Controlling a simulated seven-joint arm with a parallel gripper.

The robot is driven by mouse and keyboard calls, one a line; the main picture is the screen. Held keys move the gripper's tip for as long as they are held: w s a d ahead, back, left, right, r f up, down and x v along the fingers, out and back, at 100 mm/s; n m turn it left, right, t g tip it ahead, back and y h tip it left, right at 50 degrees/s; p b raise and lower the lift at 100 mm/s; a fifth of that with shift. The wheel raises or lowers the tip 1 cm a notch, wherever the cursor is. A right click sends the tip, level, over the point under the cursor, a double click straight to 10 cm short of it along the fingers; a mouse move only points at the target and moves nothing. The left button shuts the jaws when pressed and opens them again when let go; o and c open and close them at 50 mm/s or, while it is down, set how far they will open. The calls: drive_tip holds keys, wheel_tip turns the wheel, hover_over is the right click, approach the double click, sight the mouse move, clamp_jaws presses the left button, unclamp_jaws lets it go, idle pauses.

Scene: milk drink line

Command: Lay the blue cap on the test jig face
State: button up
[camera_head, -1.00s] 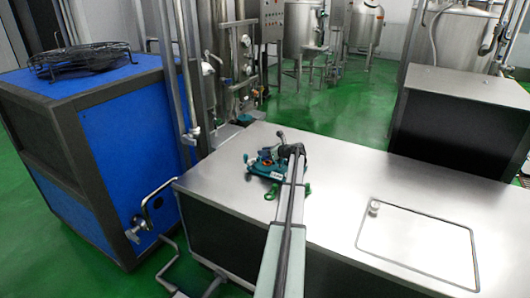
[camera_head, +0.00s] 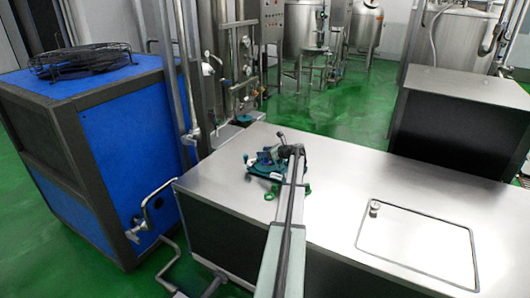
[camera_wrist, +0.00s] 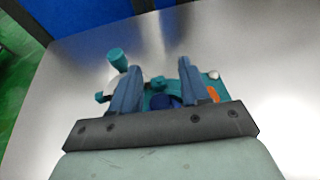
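The teal test jig (camera_head: 262,167) stands on the steel bench top in the head view, just left of the end of my arm. In the wrist view the jig (camera_wrist: 208,88) lies beyond and between my fingers, with a teal knob at its left and an orange part at its right. A dark blue round piece, probably the blue cap (camera_wrist: 165,101), shows low between the fingers. Its lower part is hidden by my gripper's bar, and I cannot tell what it rests on. My gripper (camera_wrist: 158,66) has its fingers well apart, pointing down over the jig.
The steel bench (camera_head: 345,175) is clear right of the jig, up to an outlined panel (camera_head: 420,245) with a small knob. A blue cabinet (camera_head: 130,135) and upright pipes stand left of the bench. A dark-sided, steel-topped unit (camera_head: 450,125) stands behind right.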

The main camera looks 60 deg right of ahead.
drive_tip(key=shift+o, duration=1)
drive_tip(key=f, duration=0.4)
drive_tip(key=shift+w+a, duration=0.15)
drive_tip(key=shift+w, duration=0.05)
wheel_tip(320, 180, up, 10)
drive_tip(key=a+r+n+y, duration=0.1)
drive_tip(key=a+n+y, duration=0.2)
drive_tip(key=a, duration=2.6)
drive_tip(key=shift+w+a+y, duration=0.35)
drive_tip(key=shift+y, duration=0.15)
drive_tip(key=shift+g, duration=0.3)
